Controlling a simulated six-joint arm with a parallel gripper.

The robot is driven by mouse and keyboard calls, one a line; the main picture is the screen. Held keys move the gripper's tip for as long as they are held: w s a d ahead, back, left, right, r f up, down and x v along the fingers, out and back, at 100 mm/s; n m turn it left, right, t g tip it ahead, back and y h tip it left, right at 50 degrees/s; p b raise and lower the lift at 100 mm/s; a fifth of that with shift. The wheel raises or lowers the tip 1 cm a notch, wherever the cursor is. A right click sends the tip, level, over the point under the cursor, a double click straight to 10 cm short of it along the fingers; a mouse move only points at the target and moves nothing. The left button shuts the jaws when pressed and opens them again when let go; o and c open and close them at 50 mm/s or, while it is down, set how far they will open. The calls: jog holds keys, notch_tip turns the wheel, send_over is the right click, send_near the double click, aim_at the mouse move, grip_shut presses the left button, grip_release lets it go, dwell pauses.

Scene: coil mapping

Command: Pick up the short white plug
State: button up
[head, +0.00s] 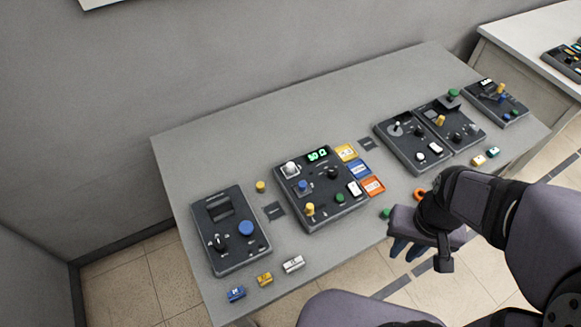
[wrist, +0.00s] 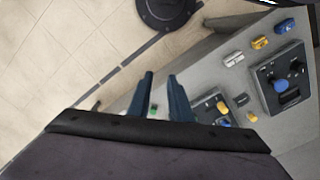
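A short white plug (head: 293,263) lies loose on the grey table near its front edge, to the right of a yellow plug (head: 264,279) and a blue plug (head: 235,293). In the wrist view the white plug (wrist: 234,58) lies right of my fingers, well apart from them. My gripper (head: 405,248) hangs by the table's front edge, right of the white plug. In the wrist view its two blue fingers (wrist: 161,76) stand apart with nothing held between them. A small green peg (wrist: 153,109) shows in the gap, beyond the fingers.
A dark panel with a blue knob (head: 231,230) stands behind the plugs. A larger panel with a green display (head: 320,190) stands mid-table. A green peg (head: 385,213) and an orange ring (head: 419,194) lie near my gripper. The table's back left is clear.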

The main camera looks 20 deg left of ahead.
jog(key=o, duration=0.5)
jog(key=shift+c, duration=0.2)
